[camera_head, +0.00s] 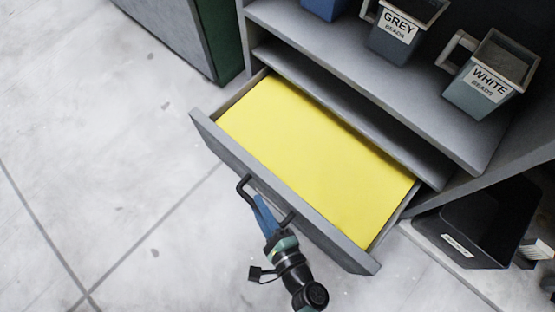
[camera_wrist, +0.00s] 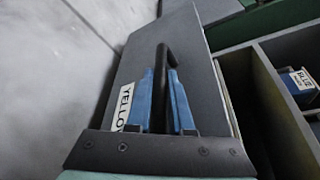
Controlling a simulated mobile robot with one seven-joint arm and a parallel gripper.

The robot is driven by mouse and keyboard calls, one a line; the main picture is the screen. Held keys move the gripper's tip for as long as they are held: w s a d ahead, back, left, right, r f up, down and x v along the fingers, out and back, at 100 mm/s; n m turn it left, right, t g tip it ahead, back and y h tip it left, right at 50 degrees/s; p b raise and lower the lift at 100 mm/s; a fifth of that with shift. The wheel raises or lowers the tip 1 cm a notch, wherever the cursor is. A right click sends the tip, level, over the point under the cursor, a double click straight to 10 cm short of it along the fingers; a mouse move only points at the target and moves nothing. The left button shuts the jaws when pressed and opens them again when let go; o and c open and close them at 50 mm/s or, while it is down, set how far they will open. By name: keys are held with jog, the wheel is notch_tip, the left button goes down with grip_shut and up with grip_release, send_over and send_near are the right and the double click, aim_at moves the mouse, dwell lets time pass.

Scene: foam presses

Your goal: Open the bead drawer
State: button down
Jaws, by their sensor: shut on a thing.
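The grey bead drawer (camera_head: 230,146) stands pulled well out of its cabinet in the head view. A flat yellow surface fills its inside. Its front carries a dark bar handle (camera_head: 243,187). My gripper (camera_head: 264,212) reaches the handle from the front with its blue fingers. In the wrist view the two blue fingers (camera_wrist: 164,98) are on either side of the dark handle (camera_wrist: 165,60), shut on it. A white label (camera_wrist: 123,106) reading "YELLO", partly covered by a finger, shows on the drawer front (camera_wrist: 190,40).
On the shelf (camera_head: 335,68) above stand a grey-beads jug (camera_head: 386,44), a white-beads jug (camera_head: 478,98) and part of a blue container (camera_head: 325,6). A black bin (camera_head: 470,225) lies at the lower right. The pale floor (camera_head: 90,120) in front of the drawer is clear.

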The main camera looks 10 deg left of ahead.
jog(key=s+a, duration=0.5)
jog(key=s, duration=0.2)
jog(key=shift+s+p, duration=0.25)
jog(key=shift+p, duration=0.05)
jog(key=shift+a, duration=0.1)
jog(key=c, duration=0.8)
grip_release()
jog(key=p+v, duration=0.4)
jog(key=v, duration=0.9)
jog(key=shift+p, duration=0.4)
